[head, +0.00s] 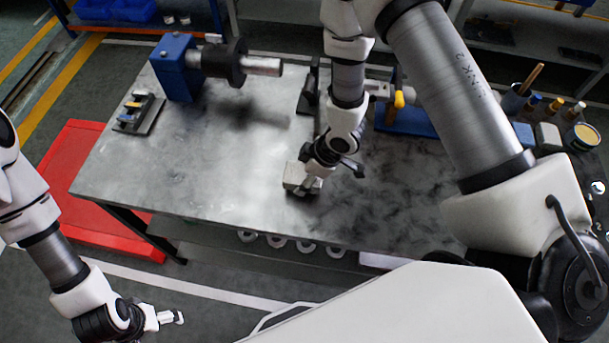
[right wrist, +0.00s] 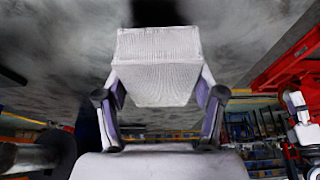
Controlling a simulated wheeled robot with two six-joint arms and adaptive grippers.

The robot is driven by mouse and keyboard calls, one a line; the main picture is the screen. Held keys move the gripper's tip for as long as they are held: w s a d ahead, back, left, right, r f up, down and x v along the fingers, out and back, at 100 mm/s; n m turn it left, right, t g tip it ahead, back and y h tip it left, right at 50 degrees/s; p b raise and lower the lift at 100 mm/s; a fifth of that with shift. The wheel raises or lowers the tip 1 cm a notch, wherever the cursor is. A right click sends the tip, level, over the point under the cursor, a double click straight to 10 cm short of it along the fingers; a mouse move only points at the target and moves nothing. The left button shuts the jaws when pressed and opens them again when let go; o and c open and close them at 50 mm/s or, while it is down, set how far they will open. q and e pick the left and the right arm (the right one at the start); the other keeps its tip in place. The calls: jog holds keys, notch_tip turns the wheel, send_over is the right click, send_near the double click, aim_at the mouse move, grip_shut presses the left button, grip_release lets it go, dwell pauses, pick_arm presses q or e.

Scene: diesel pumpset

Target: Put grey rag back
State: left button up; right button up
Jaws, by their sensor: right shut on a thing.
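The grey rag (head: 298,177) is a folded, block-shaped bundle near the middle of the metal workbench top (head: 235,180). My right gripper (head: 314,184) comes down over it and is shut on it. In the right wrist view the rag (right wrist: 155,72) is pale with a ribbed weave and sits between the two fingers (right wrist: 160,105). I cannot tell whether its underside touches the bench. My left gripper (head: 174,317) hangs low at the left, off the bench and apart from the rag; its finger gap is unclear.
A blue machine block with a shaft (head: 178,68) stands at the bench's back left, beside a small tool tray (head: 139,113). Several brush cups, a yellow tin (head: 583,136) and a pale block (head: 547,137) stand at right. The front left bench is clear.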

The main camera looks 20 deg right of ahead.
jog(key=shift+s+f, duration=0.1)
jog(key=shift+f, duration=1.1)
jog(key=o, duration=1.1)
